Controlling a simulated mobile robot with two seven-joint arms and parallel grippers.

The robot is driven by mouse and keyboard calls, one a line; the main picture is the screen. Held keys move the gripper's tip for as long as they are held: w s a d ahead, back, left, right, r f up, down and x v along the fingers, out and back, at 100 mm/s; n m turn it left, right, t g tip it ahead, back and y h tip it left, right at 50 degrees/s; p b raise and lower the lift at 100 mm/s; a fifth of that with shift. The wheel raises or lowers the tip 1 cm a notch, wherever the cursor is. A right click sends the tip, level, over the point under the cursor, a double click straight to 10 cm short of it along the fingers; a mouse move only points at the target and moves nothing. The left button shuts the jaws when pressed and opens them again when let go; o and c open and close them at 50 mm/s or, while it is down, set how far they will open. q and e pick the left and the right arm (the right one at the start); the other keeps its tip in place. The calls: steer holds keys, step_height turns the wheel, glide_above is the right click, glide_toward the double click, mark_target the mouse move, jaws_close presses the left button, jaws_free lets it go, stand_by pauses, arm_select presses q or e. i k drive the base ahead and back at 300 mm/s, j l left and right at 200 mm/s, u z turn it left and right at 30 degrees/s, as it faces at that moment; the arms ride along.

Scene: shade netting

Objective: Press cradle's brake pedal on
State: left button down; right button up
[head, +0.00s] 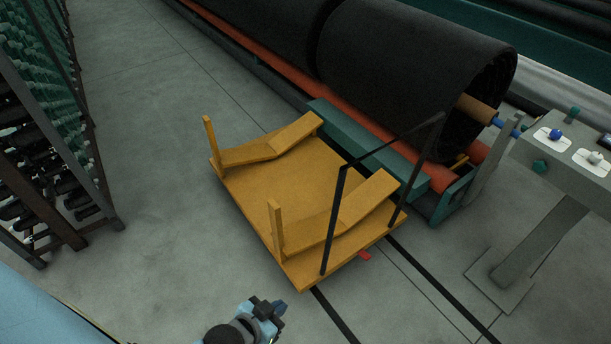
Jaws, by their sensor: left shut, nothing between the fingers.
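The cradle (262,190) is a yellow low cart with two V-shaped supports, corner posts and a black push handle (334,222) at its near right end. A small red brake pedal (365,255) sticks out low from the cradle's right end, just above the floor; I cannot tell whether it is up or down. My left gripper (280,309) is shut and empty, at the bottom of the view, below and left of the pedal and apart from the cradle. My right gripper is not in view.
A machine with a large black roll (405,75) stands behind the cradle, with a teal beam (365,145) close to it. A grey control pedestal (540,240) stands at the right. A rack of spools (45,150) is at the left. The floor around the pedal is clear.

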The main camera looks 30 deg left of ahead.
mark_target(363, 253)
steer(key=i+l, duration=0.2)
steer(key=i, duration=0.35)
steer(key=i+l, duration=0.2)
steer(key=i, duration=0.3)
steer(key=u, duration=1.3)
steer(key=i, duration=0.5)
